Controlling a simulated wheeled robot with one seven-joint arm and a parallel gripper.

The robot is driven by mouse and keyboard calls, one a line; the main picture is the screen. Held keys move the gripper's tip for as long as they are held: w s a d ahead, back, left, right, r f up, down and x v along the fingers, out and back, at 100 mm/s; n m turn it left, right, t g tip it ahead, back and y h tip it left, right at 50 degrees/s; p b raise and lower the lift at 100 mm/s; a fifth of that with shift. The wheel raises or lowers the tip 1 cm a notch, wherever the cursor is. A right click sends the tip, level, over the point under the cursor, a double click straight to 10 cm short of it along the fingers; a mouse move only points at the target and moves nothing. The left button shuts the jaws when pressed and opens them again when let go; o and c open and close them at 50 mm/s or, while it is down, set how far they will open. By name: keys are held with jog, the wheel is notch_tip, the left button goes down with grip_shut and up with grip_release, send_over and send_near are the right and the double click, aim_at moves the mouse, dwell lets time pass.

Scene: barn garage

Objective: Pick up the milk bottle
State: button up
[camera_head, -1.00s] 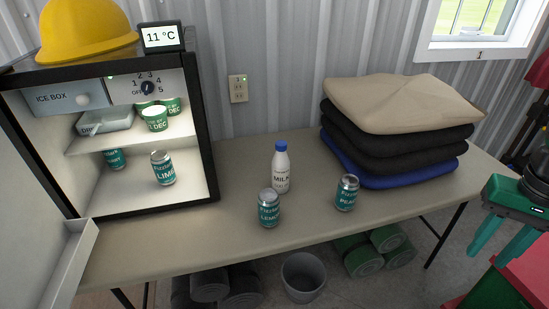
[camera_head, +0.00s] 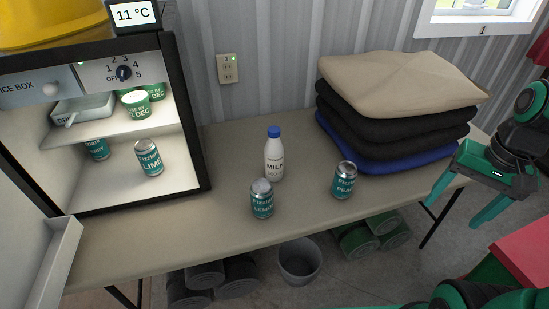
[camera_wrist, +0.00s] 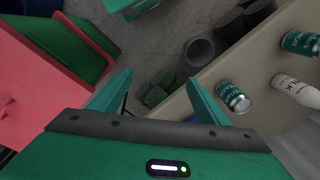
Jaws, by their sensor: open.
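The milk bottle (camera_head: 274,158), white with a blue cap, stands upright on the beige table (camera_head: 225,225). A lemon can (camera_head: 262,200) stands just in front of it and a second can (camera_head: 343,181) stands to its right. In the wrist view the bottle (camera_wrist: 296,90) is at the right edge, partly cut off, beyond the can (camera_wrist: 233,97). My gripper (camera_head: 458,213) is open and empty, off the table's front right, well to the right of the bottle. Its two teal fingers (camera_wrist: 157,92) are spread in the wrist view.
An open mini fridge (camera_head: 190,120) with cans and tubs stands at the table's left. Folded cloths (camera_head: 395,125) are stacked at the back right. A grey bin (camera_head: 300,262) and rolled mats (camera_head: 358,240) are below the table. A red surface (camera_head: 525,255) is at the right.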

jog(key=w+a+f+m+t+y, duration=0.1)
jog(key=w+a+f+m+y, duration=0.1)
jog(key=w+a+f, duration=0.5)
jog(key=m+t+y, duration=0.6)
jog(key=m+y, duration=0.3)
jog(key=m, duration=0.7)
send_near(274, 158)
notch_tip(274, 158, down, 3)
jog(key=w, duration=0.3)
jog(key=shift+x, duration=5.05)
jog(key=c, duration=1.4)
